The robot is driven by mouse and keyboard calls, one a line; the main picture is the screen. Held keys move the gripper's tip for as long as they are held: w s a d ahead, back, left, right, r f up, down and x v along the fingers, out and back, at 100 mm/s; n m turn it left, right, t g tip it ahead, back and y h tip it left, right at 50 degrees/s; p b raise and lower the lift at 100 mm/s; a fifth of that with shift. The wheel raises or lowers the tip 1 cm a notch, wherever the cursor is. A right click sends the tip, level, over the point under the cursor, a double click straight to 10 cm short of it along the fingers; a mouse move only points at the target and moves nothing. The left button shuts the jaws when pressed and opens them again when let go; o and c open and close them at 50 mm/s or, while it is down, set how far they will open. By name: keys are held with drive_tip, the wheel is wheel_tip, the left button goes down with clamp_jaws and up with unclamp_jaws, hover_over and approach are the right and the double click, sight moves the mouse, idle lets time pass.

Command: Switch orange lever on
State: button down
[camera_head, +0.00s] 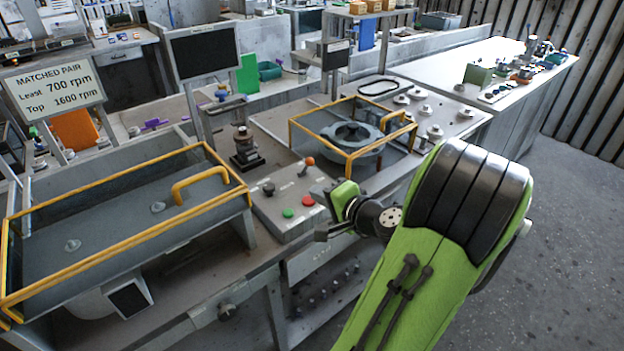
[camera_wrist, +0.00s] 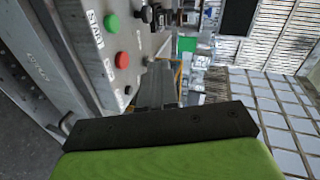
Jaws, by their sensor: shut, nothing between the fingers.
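The orange lever (camera_head: 309,161), a small ball knob on a short stem, stands at the back right of the sloped grey control panel (camera_head: 272,216). My gripper (camera_head: 319,189) is over the panel's right end, just right of the red button (camera_head: 307,201) and nearer the camera than the lever. In the wrist view its grey fingers (camera_wrist: 159,72) are together and empty, beside the red button (camera_wrist: 121,60). I cannot make out the orange lever in the wrist view. My gripper appears apart from the lever.
A green button (camera_head: 288,213) and a black knob (camera_head: 269,188) share the panel. A yellow-framed guard (camera_head: 352,140) over a round housing stands behind right. A larger yellow-framed cover (camera_head: 110,228) fills the left. A sign (camera_head: 55,83) reads 700 and 1600 rpm.

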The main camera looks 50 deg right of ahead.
drive_tip(key=s+d+m+h, duration=0.2)
drive_tip(key=s+d+m, duration=0.1)
drive_tip(key=s+d, duration=0.1)
drive_tip(key=shift+d+f+h, duration=0.15)
drive_tip(key=shift+d+h, duration=0.1)
drive_tip(key=shift+h, duration=0.05)
approach(312, 164)
drive_tip(key=x, duration=0.7)
drive_tip(key=shift+r, duration=0.2)
